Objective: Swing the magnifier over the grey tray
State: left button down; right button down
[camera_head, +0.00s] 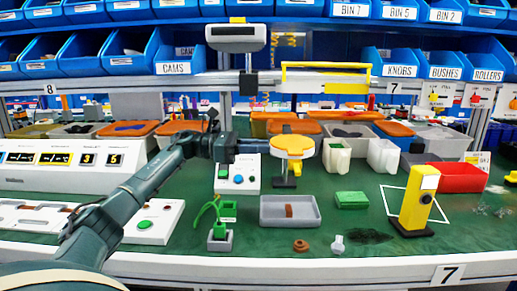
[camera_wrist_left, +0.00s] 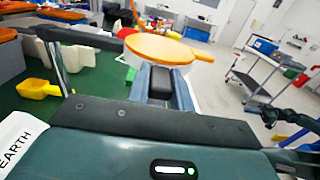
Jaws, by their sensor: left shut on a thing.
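The magnifier (camera_head: 296,145) has a round orange-yellow head with a pale rim and stands on a dark post, behind the grey tray in the head view. Its head and a short orange tab also show in the left wrist view (camera_wrist_left: 165,48). The grey tray (camera_head: 268,219) lies on the green mat with a small brown block in it. My left gripper (camera_head: 256,147) reaches in from the left and is shut at the magnifier's left edge. The left wrist view shows its fingers (camera_wrist_left: 166,84) against the near rim; the exact contact is partly hidden. My right gripper is not in view.
A green block (camera_head: 351,200) and a yellow upright device (camera_head: 416,203) stand right of the tray. A green-and-grey fixture (camera_head: 220,238) is at its left. A brown ring (camera_head: 300,246) lies in front.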

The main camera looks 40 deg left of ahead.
pick_arm(q)
jog(key=shift+a+r, duration=0.1)
jog(key=shift+r, duration=0.25)
jog(key=c, duration=1.6)
grip_release()
jog(key=shift+w, duration=0.1)
jog(key=o, duration=0.4)
jog(key=shift+f, duration=0.25)
jog(key=shift+c, duration=0.2)
jog(key=v, duration=1.3)
jog(key=shift+b, duration=0.45)
